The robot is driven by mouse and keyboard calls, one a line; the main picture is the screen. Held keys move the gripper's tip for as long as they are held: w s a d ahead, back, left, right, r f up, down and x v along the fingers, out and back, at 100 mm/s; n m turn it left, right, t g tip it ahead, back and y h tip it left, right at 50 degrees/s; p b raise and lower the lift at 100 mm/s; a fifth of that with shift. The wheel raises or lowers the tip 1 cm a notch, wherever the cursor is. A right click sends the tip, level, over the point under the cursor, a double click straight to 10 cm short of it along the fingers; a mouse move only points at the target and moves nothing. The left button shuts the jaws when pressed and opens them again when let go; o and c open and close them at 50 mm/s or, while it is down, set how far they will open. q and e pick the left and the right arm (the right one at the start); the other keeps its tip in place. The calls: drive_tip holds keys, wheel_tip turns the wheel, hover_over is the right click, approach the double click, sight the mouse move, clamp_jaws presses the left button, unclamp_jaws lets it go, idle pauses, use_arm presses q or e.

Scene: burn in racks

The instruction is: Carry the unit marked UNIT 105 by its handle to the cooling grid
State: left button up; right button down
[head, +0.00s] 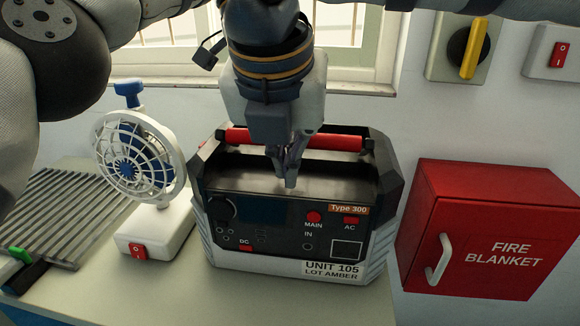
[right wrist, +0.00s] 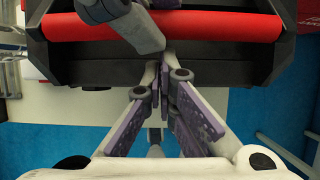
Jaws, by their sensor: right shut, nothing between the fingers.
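The unit marked UNIT 105 (head: 225,262) is a black and grey box standing upright on the bench, with labels "Type 300" and "LOT AMBER". Its red handle (head: 344,142) runs across the top; the handle also shows in the right wrist view (right wrist: 225,27). My right gripper (head: 290,183) points down, shut and empty, in front of the handle and over the unit's upper front. In the right wrist view its fingertips (right wrist: 163,72) meet below the red bar, not around it. The cooling grid (head: 75,205), grey and ribbed, lies at the left. My left gripper is not in view.
A white fan (head: 140,165) with a red switch stands between the grid and the unit. A red fire blanket box (head: 490,230) is on the wall at the right. A green-and-black item (head: 22,265) lies by the grid's front. Bare bench (head: 300,305) shows before the unit.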

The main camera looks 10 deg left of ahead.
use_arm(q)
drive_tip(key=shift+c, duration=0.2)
use_arm(e)
drive_tip(key=shift+w+r, duration=0.25)
